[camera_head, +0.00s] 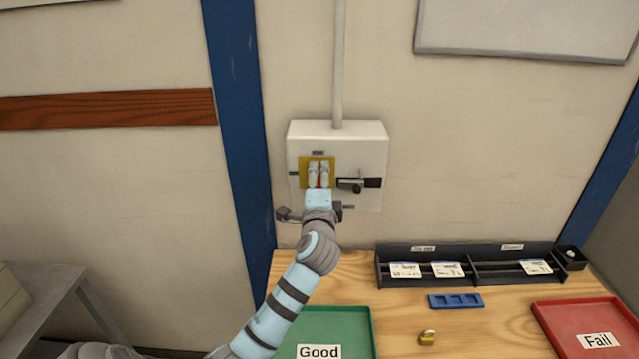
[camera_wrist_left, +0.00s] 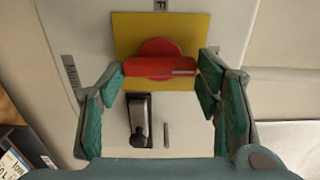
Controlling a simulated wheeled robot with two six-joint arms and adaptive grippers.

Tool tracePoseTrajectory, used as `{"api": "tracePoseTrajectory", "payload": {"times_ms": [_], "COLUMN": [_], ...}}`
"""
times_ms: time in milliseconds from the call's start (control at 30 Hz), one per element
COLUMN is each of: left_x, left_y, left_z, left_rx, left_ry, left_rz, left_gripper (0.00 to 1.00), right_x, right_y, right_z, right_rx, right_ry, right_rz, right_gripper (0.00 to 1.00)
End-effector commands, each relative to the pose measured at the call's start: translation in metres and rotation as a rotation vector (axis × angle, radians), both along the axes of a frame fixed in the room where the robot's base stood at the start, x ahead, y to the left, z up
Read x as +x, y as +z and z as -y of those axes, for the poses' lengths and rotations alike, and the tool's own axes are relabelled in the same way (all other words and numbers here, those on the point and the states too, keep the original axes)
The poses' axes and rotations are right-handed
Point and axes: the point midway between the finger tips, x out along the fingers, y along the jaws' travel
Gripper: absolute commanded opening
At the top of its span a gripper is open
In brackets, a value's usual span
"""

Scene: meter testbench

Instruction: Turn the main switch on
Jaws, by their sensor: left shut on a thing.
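The main switch is a red rotary knob with a bar handle (camera_wrist_left: 160,67) on a yellow plate (camera_head: 303,171), fixed to a light grey wall box (camera_head: 365,142). In the head view the bar stands about upright, mostly hidden by my fingers; in the left wrist view it lies level. My left gripper (camera_head: 320,172) is at the switch, with one finger at each end of the bar in the wrist view. It is shut on the handle. My right gripper is not in view.
A black latch (camera_head: 360,185) sticks out of the box beside the yellow plate.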

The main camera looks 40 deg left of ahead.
Motion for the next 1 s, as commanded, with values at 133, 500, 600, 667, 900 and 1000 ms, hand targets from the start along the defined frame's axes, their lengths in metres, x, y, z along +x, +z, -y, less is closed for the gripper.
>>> {"api": "tracePoseTrajectory", "payload": {"times_ms": [133, 500, 600, 667, 900, 1000], "left_x": [0.0000, 0.0000, 0.0000, -0.0001, 0.0000, -0.0004], "left_y": [0.0005, 0.0007, 0.0008, 0.0008, 0.0004, 0.0002], "left_z": [-0.0001, -0.0002, -0.0003, -0.0002, -0.0001, 0.0003], "left_rx": [0.022, 0.031, 0.031, 0.030, 0.028, 0.028], "left_ry": [0.000, 0.001, 0.001, 0.001, 0.000, 0.000], "left_rz": [-0.016, -0.021, -0.021, -0.020, -0.020, -0.020], "left_gripper": [0.30, 0.30, 0.63, 0.72, 0.78, 0.78], "right_x": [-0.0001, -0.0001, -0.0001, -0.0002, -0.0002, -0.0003], "right_y": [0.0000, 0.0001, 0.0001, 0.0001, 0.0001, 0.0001], "right_z": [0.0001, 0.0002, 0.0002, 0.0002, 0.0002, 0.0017], "right_rx": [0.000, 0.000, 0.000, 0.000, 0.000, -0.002], "right_ry": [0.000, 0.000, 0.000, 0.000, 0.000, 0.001], "right_rz": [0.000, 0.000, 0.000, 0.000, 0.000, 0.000], "right_gripper": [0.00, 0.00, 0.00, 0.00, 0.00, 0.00]}}
